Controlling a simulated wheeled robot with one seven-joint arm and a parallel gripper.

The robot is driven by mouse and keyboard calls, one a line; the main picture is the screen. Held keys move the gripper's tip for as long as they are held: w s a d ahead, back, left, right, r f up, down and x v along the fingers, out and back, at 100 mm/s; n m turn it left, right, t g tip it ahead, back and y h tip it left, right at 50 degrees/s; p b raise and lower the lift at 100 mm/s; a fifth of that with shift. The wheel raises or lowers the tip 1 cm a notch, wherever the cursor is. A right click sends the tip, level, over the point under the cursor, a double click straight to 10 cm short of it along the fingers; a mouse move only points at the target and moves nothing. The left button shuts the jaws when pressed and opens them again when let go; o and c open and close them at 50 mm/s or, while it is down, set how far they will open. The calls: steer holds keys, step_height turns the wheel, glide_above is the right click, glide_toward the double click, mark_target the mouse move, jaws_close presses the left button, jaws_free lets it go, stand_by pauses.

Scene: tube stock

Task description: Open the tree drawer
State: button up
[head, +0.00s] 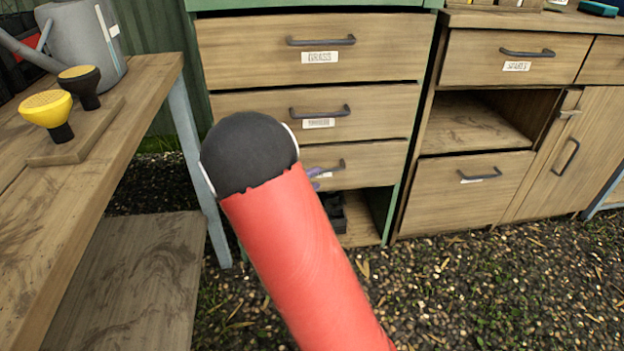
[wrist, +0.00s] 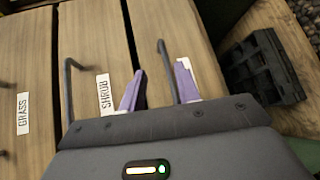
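The third drawer down (head: 380,162) in the green-framed stack sits below the shrub drawer and looks shut. Its dark bar handle (wrist: 166,72) lies between the two purple fingers of my gripper (wrist: 160,88) in the wrist view. The fingers are apart, one on each side of the handle, and I see no clear contact. A white label (wrist: 184,63) beside the handle is mostly hidden by the right finger, so its word cannot be read. In the head view my red and black arm hides much of the drawer's left side; my gripper (head: 318,172) shows small at the handle.
Above are the grass drawer (head: 375,48) and shrub drawer (head: 385,112), both shut. An open bay below holds a black tray (wrist: 265,68). A wooden bench (head: 150,100) stands left, another cabinet (head: 470,190) right. Gravel ground (head: 480,285) in front is clear.

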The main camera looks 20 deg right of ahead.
steer(key=shift+n+t, duration=0.6)
steer(key=w+d+f, duration=0.1)
steer(key=w, duration=0.1)
steer(key=w+d+f, duration=0.1)
steer(key=w+d, duration=0.3)
steer(key=shift+d+f, duration=0.1)
steer(key=shift+f, duration=0.3)
steer(key=shift+s, duration=0.1)
jaws_close()
